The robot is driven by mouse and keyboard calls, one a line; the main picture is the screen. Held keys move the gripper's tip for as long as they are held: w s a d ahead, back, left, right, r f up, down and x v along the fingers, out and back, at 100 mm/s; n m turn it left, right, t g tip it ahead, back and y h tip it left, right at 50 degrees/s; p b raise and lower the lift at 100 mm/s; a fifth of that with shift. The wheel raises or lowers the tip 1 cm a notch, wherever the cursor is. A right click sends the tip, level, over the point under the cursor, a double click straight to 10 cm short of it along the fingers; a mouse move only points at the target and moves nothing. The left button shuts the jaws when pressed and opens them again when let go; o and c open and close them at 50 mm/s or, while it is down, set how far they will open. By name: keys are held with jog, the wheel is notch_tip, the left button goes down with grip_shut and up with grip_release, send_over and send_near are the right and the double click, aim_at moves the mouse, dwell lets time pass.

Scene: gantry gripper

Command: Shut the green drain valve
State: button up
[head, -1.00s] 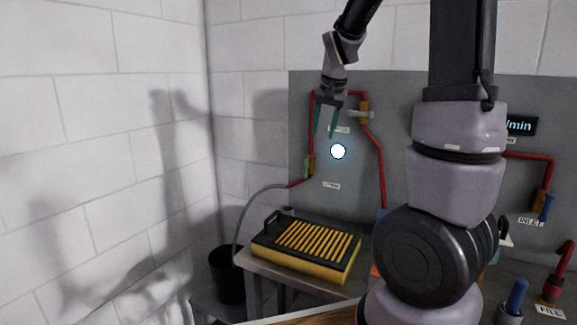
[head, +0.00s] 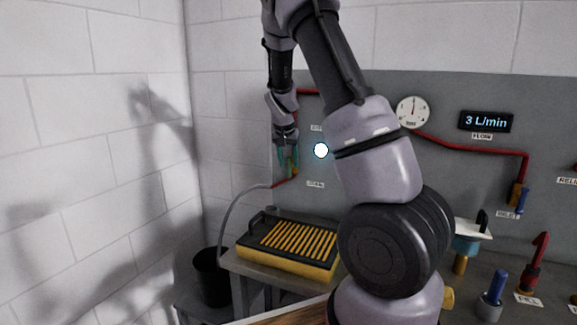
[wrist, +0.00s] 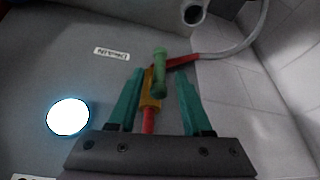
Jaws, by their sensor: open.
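The green drain valve handle (wrist: 160,68) stands on a brass valve body (wrist: 148,100) in a red pipe, below centre in the wall panel's left part. In the wrist view my gripper (wrist: 158,78) is open, with one teal finger on each side of the handle. Gaps show on both sides, and I see no contact. In the head view my gripper (head: 287,168) points down at the valve and hides most of it. The "DRAIN" label (wrist: 112,53) is beside the valve.
A glowing white disc (head: 320,150) shows right of my gripper. Below is a bench with a black-and-yellow slatted box (head: 290,262); a grey hose (head: 228,210) and black bucket (head: 208,280) are left. The flow display (head: 486,121) reads 3 L/min.

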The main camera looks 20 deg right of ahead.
jog(key=shift+x, duration=1.05)
grip_shut()
